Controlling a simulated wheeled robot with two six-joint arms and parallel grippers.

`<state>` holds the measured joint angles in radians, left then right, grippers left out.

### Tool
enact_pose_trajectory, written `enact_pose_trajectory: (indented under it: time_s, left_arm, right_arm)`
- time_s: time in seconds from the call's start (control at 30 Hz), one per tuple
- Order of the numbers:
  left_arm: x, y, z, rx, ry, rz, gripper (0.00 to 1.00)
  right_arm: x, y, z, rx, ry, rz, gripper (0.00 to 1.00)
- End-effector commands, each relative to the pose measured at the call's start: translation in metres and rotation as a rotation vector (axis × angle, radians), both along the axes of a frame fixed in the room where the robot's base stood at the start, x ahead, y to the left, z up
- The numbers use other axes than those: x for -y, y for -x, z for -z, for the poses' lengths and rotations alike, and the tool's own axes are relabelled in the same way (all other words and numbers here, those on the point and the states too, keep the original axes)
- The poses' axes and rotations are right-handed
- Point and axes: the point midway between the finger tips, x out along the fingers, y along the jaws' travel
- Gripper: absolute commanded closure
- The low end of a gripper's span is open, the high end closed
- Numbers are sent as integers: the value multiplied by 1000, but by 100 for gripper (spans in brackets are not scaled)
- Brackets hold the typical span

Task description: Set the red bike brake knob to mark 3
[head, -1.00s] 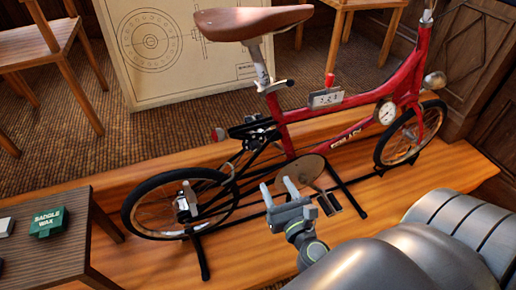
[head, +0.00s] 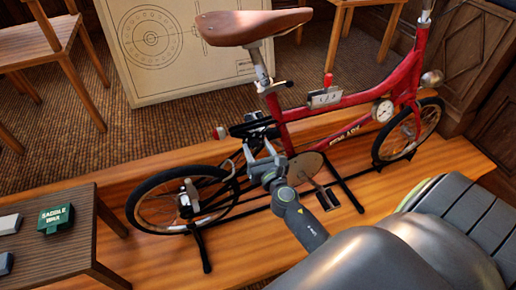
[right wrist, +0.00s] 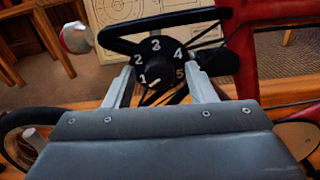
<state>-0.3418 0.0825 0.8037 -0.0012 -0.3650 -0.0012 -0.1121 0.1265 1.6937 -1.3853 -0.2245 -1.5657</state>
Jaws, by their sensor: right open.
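A round black knob (right wrist: 160,62) with white numbers 1 to 5 faces the right wrist camera. A short white line at its lower side lies close to the 1. The knob belongs to the red bike (head: 345,118), which stands on a black stand. My right gripper (head: 258,148) is open and empty beside the bike's rear frame. In the right wrist view its two fingers (right wrist: 162,78) stand left and right of the knob, apart from it as far as I can tell. In the head view the knob's face is not readable. My left gripper is not in view.
A small box with a red-topped stub (head: 327,96) and a round gauge (head: 383,110) sit on the bike frame. The brown saddle (head: 252,25) and red rear lamp (head: 219,133) are close by. A side table (head: 50,250) holds a green wax tin (head: 55,219).

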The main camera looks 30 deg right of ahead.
Motion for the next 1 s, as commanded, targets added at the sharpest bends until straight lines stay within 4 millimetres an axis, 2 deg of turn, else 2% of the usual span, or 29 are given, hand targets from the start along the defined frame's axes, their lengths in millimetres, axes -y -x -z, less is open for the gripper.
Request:
enact_pose_trajectory:
  time_s: [0.23,0.57,1.0]
  left_arm:
    - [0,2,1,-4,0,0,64]
    - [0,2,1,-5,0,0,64]
    - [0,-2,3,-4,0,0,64]
  right_arm:
    - [0,0,0,0,0,0,50]
    - [0,0,0,0,-1,0,93]
    - [0,0,1,24,-98,0,94]
